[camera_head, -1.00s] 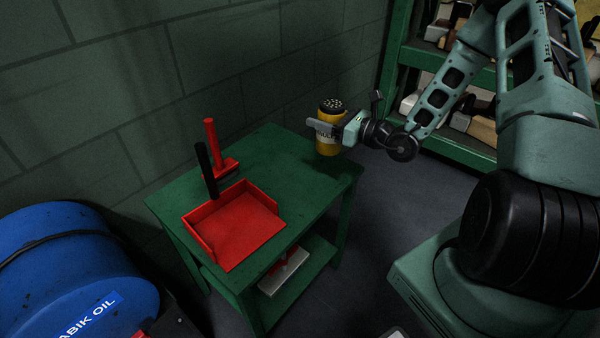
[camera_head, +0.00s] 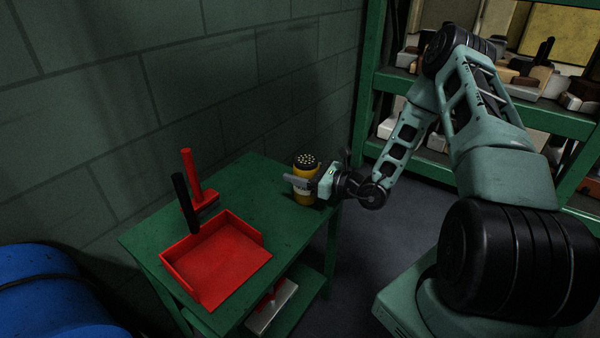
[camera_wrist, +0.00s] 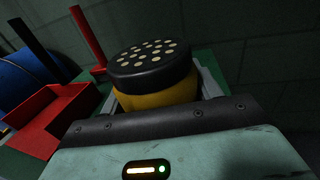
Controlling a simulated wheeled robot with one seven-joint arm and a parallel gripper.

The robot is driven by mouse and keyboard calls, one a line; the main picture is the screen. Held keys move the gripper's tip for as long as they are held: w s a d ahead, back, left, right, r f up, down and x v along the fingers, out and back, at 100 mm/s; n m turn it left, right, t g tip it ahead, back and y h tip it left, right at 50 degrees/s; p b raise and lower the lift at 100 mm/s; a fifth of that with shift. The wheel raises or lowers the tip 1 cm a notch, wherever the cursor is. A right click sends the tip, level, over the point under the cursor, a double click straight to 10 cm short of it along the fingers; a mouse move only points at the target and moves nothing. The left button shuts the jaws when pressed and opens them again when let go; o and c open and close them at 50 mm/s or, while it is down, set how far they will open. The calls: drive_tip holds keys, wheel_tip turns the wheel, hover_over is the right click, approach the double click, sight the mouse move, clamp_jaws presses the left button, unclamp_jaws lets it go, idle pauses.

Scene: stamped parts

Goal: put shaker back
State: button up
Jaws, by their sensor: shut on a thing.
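The shaker (camera_head: 304,179) is a yellow canister with a black lid full of holes. It is upright at the right back corner of the green table in the head view. My gripper (camera_head: 302,184) is shut on its body from the right. In the wrist view the shaker (camera_wrist: 153,75) stands between the fingers, lid up, with its lower part hidden by my gripper. I cannot tell whether its base touches the table top.
A red dustpan (camera_head: 218,262) lies on the green table (camera_head: 245,205), with a red-handled tool (camera_head: 191,176) and a black handle (camera_head: 184,203) standing at its back. A blue drum (camera_head: 50,300) is at lower left. A green shelf (camera_head: 480,105) with many items is at right. The table's middle is clear.

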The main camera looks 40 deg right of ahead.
drive_tip(key=o, duration=1.2)
drive_tip(key=shift+s+d, duration=0.15)
drive_tip(key=shift+s, duration=0.1)
drive_tip(key=v, duration=1.1)
drive_tip(key=shift+s+p, duration=0.25)
drive_tip(key=shift+p, duration=0.15)
drive_tip(key=shift+d+r, duration=0.1)
drive_tip(key=shift+r, duration=0.05)
